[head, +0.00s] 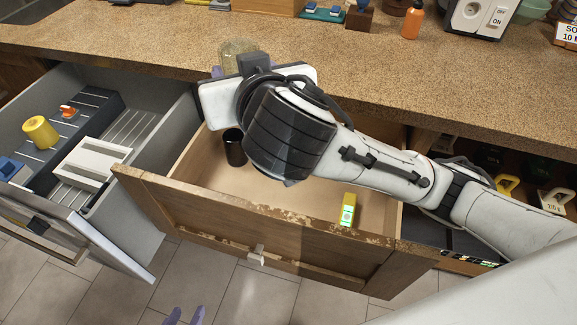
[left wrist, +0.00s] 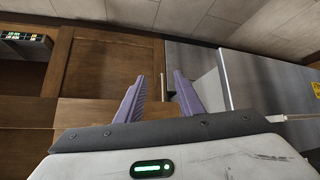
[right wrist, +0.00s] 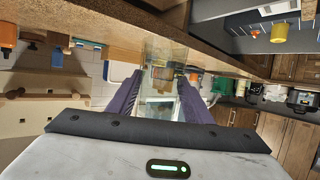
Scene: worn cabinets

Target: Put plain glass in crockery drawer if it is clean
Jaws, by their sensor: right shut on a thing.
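A clear glass (head: 236,47) is at the counter's front edge in the head view, partly hidden behind my right wrist. It also shows in the right wrist view (right wrist: 160,60), between the purple fingers of my right gripper (right wrist: 158,92), which is shut on it. I cannot tell whether its surface is clean. An open wooden drawer (head: 290,258) lies below my right arm, with a dark cup (head: 235,148) and a yellow item (head: 348,210) inside. My left gripper (left wrist: 160,84) is open and empty; its fingertips show low in the head view (head: 185,316), in front of the wooden drawer.
A grey drawer (head: 178,190) stands open at the left, holding a yellow roll (head: 40,132), a white tray (head: 92,160) and a blue item. An orange bottle (head: 412,20) and a switch box (head: 480,14) stand at the counter's back. The wooden drawer's middle floor is bare.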

